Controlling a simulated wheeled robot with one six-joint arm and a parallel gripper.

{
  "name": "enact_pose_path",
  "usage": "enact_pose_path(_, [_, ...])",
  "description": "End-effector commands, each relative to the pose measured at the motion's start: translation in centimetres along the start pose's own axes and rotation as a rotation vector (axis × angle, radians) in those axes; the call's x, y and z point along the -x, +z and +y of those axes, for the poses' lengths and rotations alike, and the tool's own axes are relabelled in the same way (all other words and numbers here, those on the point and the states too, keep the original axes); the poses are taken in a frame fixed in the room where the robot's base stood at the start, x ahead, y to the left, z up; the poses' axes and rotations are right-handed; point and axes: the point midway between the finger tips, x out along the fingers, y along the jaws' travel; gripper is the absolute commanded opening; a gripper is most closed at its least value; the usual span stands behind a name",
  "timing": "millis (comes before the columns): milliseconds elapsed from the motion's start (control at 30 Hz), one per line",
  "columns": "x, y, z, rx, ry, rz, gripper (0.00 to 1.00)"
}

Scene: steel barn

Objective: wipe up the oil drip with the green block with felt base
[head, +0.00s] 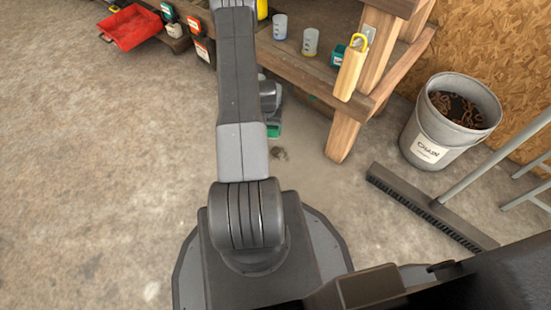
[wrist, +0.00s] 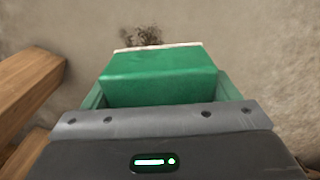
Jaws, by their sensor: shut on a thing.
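The green block (wrist: 160,70) is between the jaws of my gripper (wrist: 160,95) in the wrist view. A thin pale edge, perhaps the felt, shows along its far side. In the head view the green block (head: 274,131) shows just right of my arm, low near the floor by the bench leg. The oil drip (head: 279,154) is a small dark smudge on the concrete just in front of it. In the wrist view the drip (wrist: 143,35) lies just beyond the block's far edge, partly hidden by it. I cannot tell whether the block touches the floor.
A wooden bench leg (head: 343,138) stands close to the right of the drip. Farther right are a chain bucket (head: 424,155) and a broom head (head: 430,208). A red tray (head: 130,27) lies at the back left. The floor on the left is clear.

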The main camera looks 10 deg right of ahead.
Motion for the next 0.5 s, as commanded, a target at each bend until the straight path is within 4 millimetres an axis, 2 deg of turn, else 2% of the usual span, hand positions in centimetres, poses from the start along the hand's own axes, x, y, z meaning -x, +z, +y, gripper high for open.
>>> enact_pose_path(33, [-3.5, 0.8, 0.9, -0.019, 0.001, -0.007, 0.57])
enact_pose_path(100, [-6.3, 1.4, 1.8, -0.04, 0.001, -0.005, 0.57])
enact_pose_path(200, [-9.4, 2.3, 2.7, -0.063, 0.001, -0.003, 0.57])
enact_pose_path(300, [-11.2, 2.8, 3.3, -0.077, 0.0, -0.001, 0.57])
enact_pose_path(500, [-12.4, 3.2, 3.7, -0.085, 0.0, 0.001, 0.57])
